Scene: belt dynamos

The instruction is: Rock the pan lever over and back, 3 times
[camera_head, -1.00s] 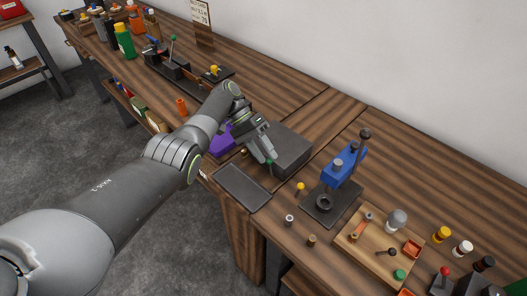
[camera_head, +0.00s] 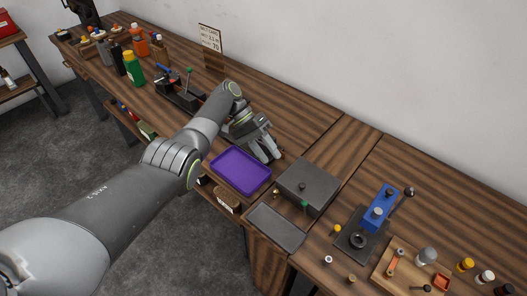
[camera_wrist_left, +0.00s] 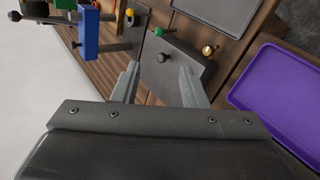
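A dark grey box (camera_head: 308,186) with a black knob on top stands right of my left gripper (camera_head: 272,155). A small green-knobbed lever (camera_head: 305,205) shows at its front side, beside a flat grey pan (camera_head: 277,228); I take this for the pan lever. Its tilt is hard to tell. My left gripper is open and empty, apart from the lever, above the table between box and purple tray. In the left wrist view the fingers (camera_wrist_left: 159,69) are spread; the green knob (camera_wrist_left: 159,31) shows beyond them. My right gripper is not in view.
A purple tray (camera_head: 241,170) lies left of the box. A small brass knob (camera_head: 276,191) is between them. A blue press (camera_head: 383,204) with a black-balled handle stands to the right. A wooden parts tray (camera_head: 384,285) is at lower right. Bottles stand at the far left.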

